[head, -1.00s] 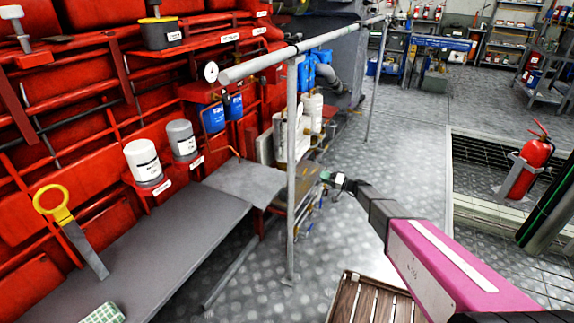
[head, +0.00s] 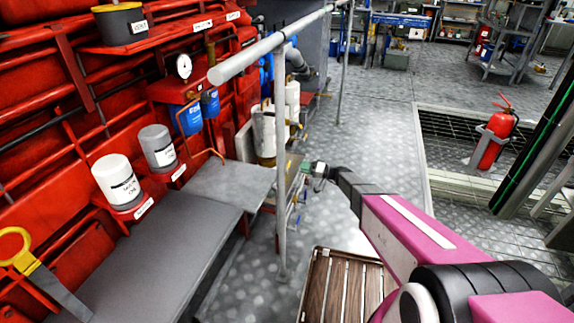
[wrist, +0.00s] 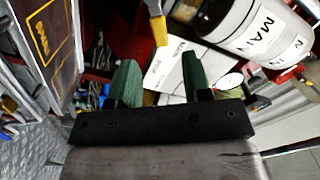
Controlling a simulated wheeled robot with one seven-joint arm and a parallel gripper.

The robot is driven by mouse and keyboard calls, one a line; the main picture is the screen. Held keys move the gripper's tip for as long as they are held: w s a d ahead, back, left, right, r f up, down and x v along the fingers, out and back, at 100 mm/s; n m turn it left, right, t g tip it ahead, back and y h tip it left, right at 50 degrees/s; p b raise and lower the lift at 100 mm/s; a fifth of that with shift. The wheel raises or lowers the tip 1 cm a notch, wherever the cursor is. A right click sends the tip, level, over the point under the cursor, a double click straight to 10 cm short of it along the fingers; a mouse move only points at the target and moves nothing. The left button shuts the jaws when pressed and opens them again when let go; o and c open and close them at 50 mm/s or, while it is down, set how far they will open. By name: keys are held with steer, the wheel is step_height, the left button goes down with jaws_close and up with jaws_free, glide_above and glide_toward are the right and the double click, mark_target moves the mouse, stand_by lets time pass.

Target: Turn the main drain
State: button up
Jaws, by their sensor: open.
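No part reads clearly as the main drain. In the wrist view a white cylinder (wrist: 262,28) with a black "MAIN" label, cut off after "MAIN" or similar, hangs upper right. A yellow handle-like piece (wrist: 156,24) stands at the top, just beyond my fingers. My gripper (wrist: 158,80) has two green fingers spread apart with nothing held between them. In the head view my gripper (head: 320,172) is small, beside the small valves and pipes (head: 296,200) below the white filters (head: 264,132). Whether it touches anything there, I cannot tell.
A grey pipe rail and post (head: 281,190) stand just left of my gripper. A grey bench (head: 160,255) runs along the red engine side. A slatted wooden pallet (head: 345,285) lies on the floor. A fire extinguisher (head: 493,140) stands right; chequered floor between is open.

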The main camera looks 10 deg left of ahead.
mark_target(289, 164)
steer(key=a, duration=0.8)
steer(key=shift+w, duration=0.35)
jaws_close()
